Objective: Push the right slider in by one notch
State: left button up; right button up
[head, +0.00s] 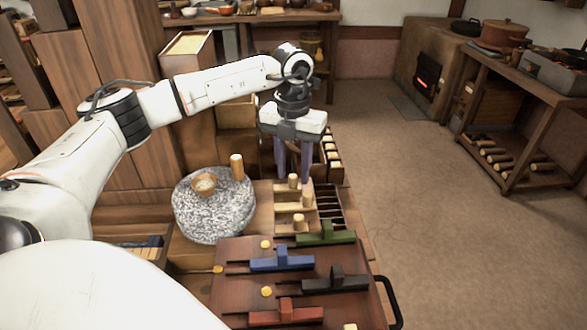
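My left gripper (293,178) points down over a pale wooden rack (282,198), its two purple fingers apart with nothing seen between them. Short pale pegs stand at this rack: one (293,181) by the fingertips, one (307,199) just below the right finger, one (300,225) nearer me. Whether the fingers touch a peg I cannot tell. Nearer me, a dark red board carries a green slider (325,237), a blue slider (283,261), a black slider (337,283) and a red slider (287,314). Which one is the right slider is not clear. My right gripper is not in view.
A round speckled millstone (214,222) with a small bowl and an upright handle (237,166) stands left of the rack. A black loop handle (391,300) juts from the board's right side. Open floor (450,240) lies to the right, before a wooden shelf table (528,110).

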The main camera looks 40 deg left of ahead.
aim_at(293, 175)
pick_arm(q)
notch_tip(293, 175, up, 10)
jog(key=p, duration=0.1)
jog(key=shift+p, duration=0.4)
